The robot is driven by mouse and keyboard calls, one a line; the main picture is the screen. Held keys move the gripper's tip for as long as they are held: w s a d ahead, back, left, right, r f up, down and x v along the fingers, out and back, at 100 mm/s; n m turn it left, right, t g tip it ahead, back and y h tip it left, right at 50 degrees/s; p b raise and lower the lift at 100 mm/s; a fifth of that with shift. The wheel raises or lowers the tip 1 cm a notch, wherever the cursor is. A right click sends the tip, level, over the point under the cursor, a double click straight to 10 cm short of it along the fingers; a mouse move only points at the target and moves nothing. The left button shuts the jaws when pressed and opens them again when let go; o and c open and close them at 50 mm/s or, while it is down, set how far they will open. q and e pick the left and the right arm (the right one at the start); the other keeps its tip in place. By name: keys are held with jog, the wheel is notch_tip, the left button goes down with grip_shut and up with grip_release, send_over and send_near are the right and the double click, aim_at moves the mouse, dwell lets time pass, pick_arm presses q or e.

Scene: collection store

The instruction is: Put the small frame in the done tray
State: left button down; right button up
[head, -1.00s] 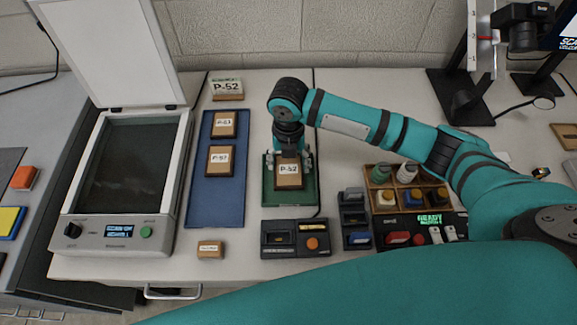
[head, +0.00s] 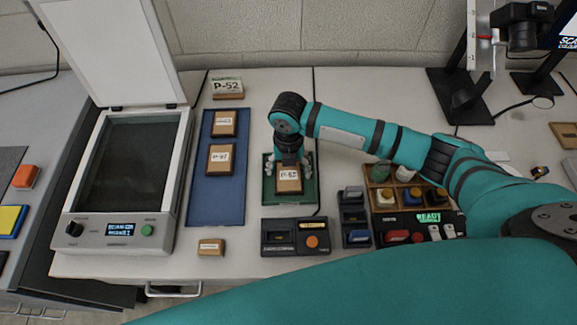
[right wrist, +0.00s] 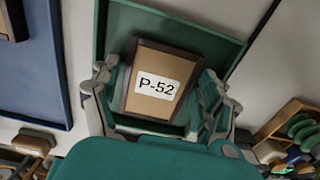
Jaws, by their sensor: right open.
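The small frame (head: 289,184) has a brown wooden rim and a white label reading P-52. It lies in the green tray (head: 268,199), and it also shows in the right wrist view (right wrist: 150,104), a little turned against the tray's edges (right wrist: 222,42). My right gripper (head: 291,170) is open above the tray, with one finger on each side of the frame. In the right wrist view my right gripper (right wrist: 160,92) shows gaps between its fingers and the frame. My left gripper is not in view.
Left of the green tray is a blue tray (head: 203,202) with two labelled frames (head: 221,160). A scanner (head: 118,190) with its lid up stands further left. A black device (head: 282,247), small bins (head: 355,217) and a bottle rack (head: 370,190) stand in front and right.

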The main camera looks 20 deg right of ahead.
aim_at(289, 171)
notch_tip(289, 171, up, 12)
jog(key=shift+r+b, duration=0.15)
jog(key=shift+b, duration=0.2)
jog(key=shift+s, duration=0.1)
dwell(0.5)
